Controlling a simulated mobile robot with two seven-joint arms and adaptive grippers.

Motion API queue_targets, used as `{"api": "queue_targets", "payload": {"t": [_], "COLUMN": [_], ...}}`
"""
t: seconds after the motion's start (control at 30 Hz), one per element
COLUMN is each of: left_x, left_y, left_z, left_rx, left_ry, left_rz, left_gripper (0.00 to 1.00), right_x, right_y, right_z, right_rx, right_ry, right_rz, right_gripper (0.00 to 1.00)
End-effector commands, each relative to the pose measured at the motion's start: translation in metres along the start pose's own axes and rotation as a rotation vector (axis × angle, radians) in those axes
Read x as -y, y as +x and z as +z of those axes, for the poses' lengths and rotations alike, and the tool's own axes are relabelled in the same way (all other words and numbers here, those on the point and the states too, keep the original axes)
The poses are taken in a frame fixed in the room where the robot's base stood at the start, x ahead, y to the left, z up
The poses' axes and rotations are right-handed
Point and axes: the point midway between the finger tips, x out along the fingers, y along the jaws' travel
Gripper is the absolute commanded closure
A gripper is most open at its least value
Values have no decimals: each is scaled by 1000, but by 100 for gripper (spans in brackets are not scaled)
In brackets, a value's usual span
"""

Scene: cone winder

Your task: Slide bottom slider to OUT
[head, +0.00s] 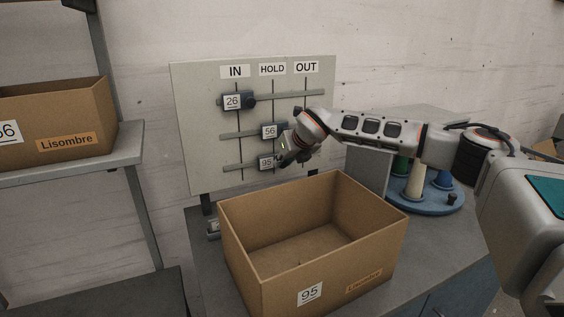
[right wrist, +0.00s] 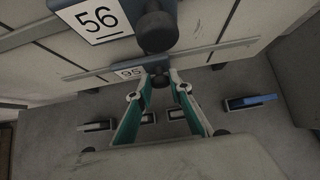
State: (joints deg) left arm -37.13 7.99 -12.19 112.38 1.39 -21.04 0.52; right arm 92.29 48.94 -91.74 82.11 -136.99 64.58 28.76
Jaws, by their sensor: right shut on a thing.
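The bottom slider, labelled 95 (head: 265,163), sits on the lowest rail of the grey board (head: 205,150), under the HOLD label (head: 272,69). Its label also shows in the right wrist view (right wrist: 128,72). My right gripper (head: 284,161) reaches in from the right at this slider. In the right wrist view its fingers (right wrist: 160,86) are on either side of the slider's dark knob, shut on it. The OUT label (head: 306,67) is at the board's upper right. My left gripper is not in view.
Slider 56 (head: 268,131) is on the middle rail under HOLD, close above. Slider 26 (head: 233,101) is on the top rail under IN. An open cardboard box (head: 250,265) stands in front of the board. A blue stand with cones (head: 425,205) is at the right.

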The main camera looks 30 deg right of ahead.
Motion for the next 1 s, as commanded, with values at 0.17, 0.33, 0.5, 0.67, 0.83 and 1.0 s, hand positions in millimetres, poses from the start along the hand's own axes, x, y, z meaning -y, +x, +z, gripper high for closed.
{"api": "queue_targets", "payload": {"t": [0.17,0.33,0.5,0.67,0.83,1.0], "left_x": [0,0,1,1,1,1], "left_y": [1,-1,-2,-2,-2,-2], "left_z": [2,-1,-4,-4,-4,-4], "left_rx": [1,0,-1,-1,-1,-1], "left_ry": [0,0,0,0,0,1], "left_rz": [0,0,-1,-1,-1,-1], "left_gripper": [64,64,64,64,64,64], "right_x": [51,97,122,128,129,129], "right_y": [0,0,-1,-1,-1,-1], "right_z": [0,0,1,1,1,1], "right_rx": [0,0,2,3,4,4], "right_ry": [8,6,2,0,0,1], "right_rz": [-6,-5,-2,-3,-5,-5], "right_gripper": [100,100,100,100,100,65]}}
